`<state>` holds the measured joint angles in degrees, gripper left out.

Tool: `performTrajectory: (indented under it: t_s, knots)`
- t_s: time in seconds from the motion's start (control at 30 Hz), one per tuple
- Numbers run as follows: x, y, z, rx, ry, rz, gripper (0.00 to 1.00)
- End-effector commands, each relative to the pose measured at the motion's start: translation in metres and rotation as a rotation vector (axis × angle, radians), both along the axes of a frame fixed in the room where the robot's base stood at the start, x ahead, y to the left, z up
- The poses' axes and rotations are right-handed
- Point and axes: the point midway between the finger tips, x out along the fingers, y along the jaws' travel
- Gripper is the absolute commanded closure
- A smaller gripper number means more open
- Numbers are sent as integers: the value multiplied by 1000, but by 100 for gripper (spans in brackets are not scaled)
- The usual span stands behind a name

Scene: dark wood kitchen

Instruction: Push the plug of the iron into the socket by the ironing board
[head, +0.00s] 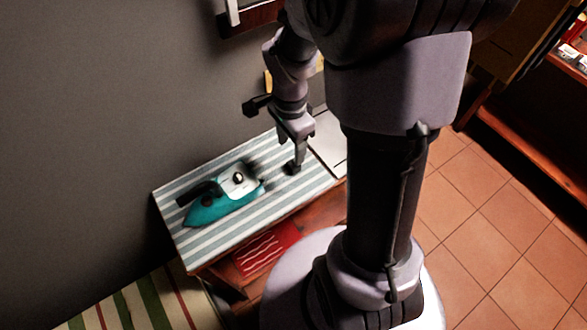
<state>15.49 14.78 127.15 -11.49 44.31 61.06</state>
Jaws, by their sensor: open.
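The teal iron (222,203) with a dark handle lies on the striped ironing board (193,239). A small dark piece (291,168), which looks like the plug, is on the board to the right of the iron. My gripper (297,152) points down just above this dark piece, with its jaws open. Whether the jaws are around it or only above it is hard to tell. I cannot make out the socket; my arm hides part of the wall behind the board. The cord is not clearly visible.
A pale flat panel (332,145) adjoins the board's right end. A red patterned cloth (266,249) lies on a wooden shelf below. A striped rug or cover (140,303) is at lower left. A grey wall (110,110) stands behind. Tiled floor (490,230) on the right is clear.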

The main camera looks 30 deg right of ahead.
Motion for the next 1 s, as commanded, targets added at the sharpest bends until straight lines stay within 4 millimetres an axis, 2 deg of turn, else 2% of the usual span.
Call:
performTrajectory:
  t_s: [0.03,0.2,0.67,1.0]
  knots:
    - [-1,0,-16,1,2,0,45]
    - [0,0,-42,0,1,0,45]
    - [1,-1,-49,0,-1,0,45]
    - [5,-6,-99,0,1,1,45]
